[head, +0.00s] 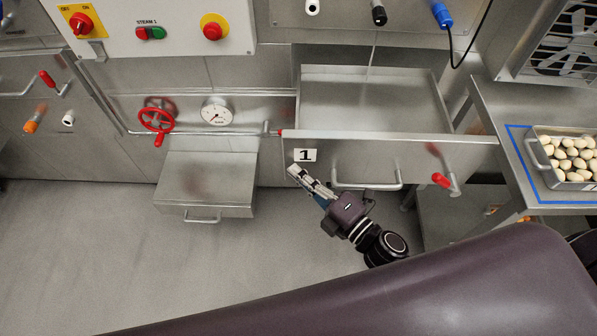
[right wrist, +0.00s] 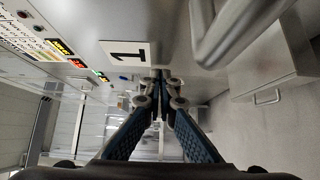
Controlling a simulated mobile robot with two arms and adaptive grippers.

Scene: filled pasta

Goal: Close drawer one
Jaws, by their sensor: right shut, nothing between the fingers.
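Drawer one (head: 390,152) is a steel drawer pulled out from the machine, with an empty tray inside. Its front bears a white label with a black "1" (head: 305,155) and a bar handle (head: 368,186). My right gripper (head: 297,172) is shut and empty, with its fingertips at the drawer front just below the label. I cannot tell whether they touch it. In the right wrist view the shut fingers (right wrist: 160,80) point at the front beside the label (right wrist: 126,52), and the handle (right wrist: 225,35) is close at upper right. My left gripper is not in view.
A second, smaller steel drawer (head: 205,190) sticks out lower left. A red handwheel (head: 157,117) and a gauge (head: 217,112) sit above it. A red-tipped lever (head: 441,180) is at the drawer front's right. A tray (head: 546,168) of filled pasta stands on the right table.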

